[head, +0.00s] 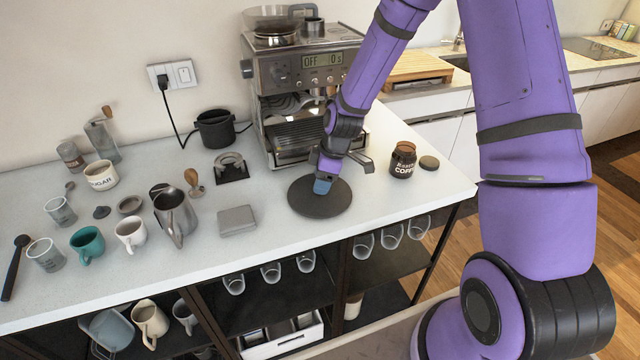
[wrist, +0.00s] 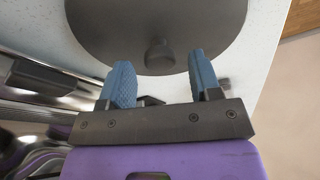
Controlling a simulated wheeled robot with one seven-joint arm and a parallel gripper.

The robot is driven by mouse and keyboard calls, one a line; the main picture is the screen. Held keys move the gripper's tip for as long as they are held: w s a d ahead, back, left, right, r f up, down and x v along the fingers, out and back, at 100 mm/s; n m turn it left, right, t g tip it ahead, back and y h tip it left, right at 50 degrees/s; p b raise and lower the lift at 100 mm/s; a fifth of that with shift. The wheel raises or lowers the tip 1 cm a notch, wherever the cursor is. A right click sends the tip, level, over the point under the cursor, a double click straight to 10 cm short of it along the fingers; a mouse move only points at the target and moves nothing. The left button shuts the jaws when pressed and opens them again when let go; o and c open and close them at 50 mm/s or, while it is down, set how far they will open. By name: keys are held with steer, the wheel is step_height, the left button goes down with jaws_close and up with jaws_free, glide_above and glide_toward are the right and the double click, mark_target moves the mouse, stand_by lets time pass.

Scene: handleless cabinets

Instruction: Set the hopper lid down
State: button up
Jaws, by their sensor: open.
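The hopper lid (head: 312,204) is a dark round disc lying flat on the white counter, in front of the coffee machine. In the wrist view the lid (wrist: 110,25) fills the top, and its small knob (wrist: 159,54) stands between and just beyond my fingertips. My gripper (head: 322,186) is over the lid, its blue fingers pointing down. In the wrist view my gripper (wrist: 161,75) is open, with a gap on each side of the knob. The head view hides the knob behind my fingers.
The espresso machine (head: 300,90) stands behind the lid. A coffee jar (head: 403,160) and a small round cap (head: 429,162) are to the right. A grey square block (head: 237,220), a steel pitcher (head: 175,215) and several cups are to the left. The counter's front edge is close.

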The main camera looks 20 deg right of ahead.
mark_target(331, 193)
steer(key=s+d+r+m+t+h, duration=0.15)
steer(key=s+r, duration=0.25)
steer(key=r, duration=0.5)
steer(key=s+d+r+m, duration=0.1)
steer(key=s+r+m, duration=0.3)
steer(key=r, duration=0.5)
steer(key=s+d+r+m+t+h, duration=0.15)
steer(key=s+r, duration=0.35)
steer(key=r, duration=0.5)
steer(key=s+d+r+m, duration=0.1)
steer(key=s+r+m, duration=0.2)
steer(key=s, duration=0.5)
steer(key=s+d+r+m+t, duration=0.1)
steer(key=s+r+m, duration=0.2)
steer(key=s, duration=0.5)
steer(key=shift+d+r, duration=0.2)
steer(key=shift+r, duration=0.4)
